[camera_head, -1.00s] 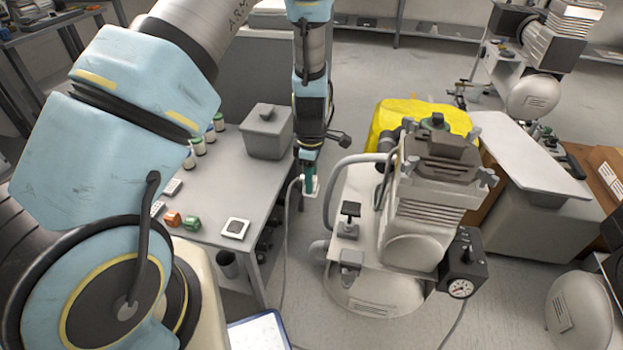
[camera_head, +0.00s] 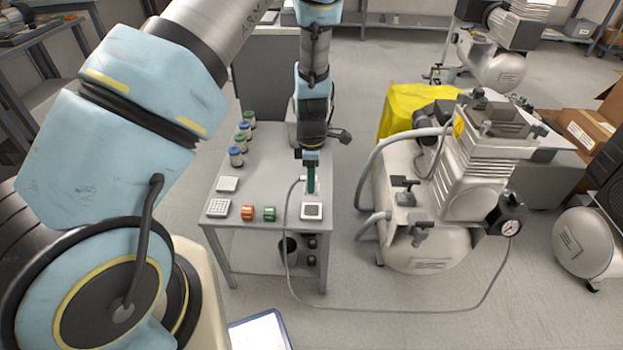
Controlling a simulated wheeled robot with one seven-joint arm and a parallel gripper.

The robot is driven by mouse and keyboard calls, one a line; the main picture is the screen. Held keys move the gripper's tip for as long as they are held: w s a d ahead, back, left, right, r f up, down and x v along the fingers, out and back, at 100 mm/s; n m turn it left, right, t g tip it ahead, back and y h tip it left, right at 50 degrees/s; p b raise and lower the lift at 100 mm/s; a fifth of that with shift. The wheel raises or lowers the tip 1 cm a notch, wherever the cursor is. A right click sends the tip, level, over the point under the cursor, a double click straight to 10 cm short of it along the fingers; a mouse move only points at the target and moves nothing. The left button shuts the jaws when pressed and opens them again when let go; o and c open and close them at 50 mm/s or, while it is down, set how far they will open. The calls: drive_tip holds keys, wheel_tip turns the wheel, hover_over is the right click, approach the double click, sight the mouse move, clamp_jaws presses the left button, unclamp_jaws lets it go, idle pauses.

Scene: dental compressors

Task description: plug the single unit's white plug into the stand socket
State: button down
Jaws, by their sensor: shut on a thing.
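My gripper (camera_head: 311,172) points down over the front right part of the grey stand (camera_head: 237,199). Its teal fingers are shut on the white plug (camera_head: 303,179), which is mostly hidden by them. A grey cable (camera_head: 286,240) leaves the plug, hangs down to the floor and runs to the single compressor unit (camera_head: 470,165) at the right. A square white plate with a dark grey middle, seemingly the socket (camera_head: 312,211), lies on the stand just below the fingertips. I cannot tell whether the plug touches it.
Orange (camera_head: 248,213) and green (camera_head: 269,214) blocks sit left of the plate, with white keypad-like pieces (camera_head: 218,208) farther left. Several capped jars (camera_head: 236,157) stand behind. A yellow cloth (camera_head: 401,110) lies behind the compressor.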

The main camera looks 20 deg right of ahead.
drive_tip(key=shift+f+b, duration=2.4)
drive_tip(key=shift+f, duration=0.2)
drive_tip(key=shift+f+b, duration=0.45)
drive_tip(key=shift+f, duration=0.55)
drive_tip(key=shift+f, duration=0.4)
unclamp_jaws()
drive_tip(key=shift+p, duration=0.3)
drive_tip(key=shift+r+p, duration=3.25)
drive_tip(key=shift+r, duration=0.35)
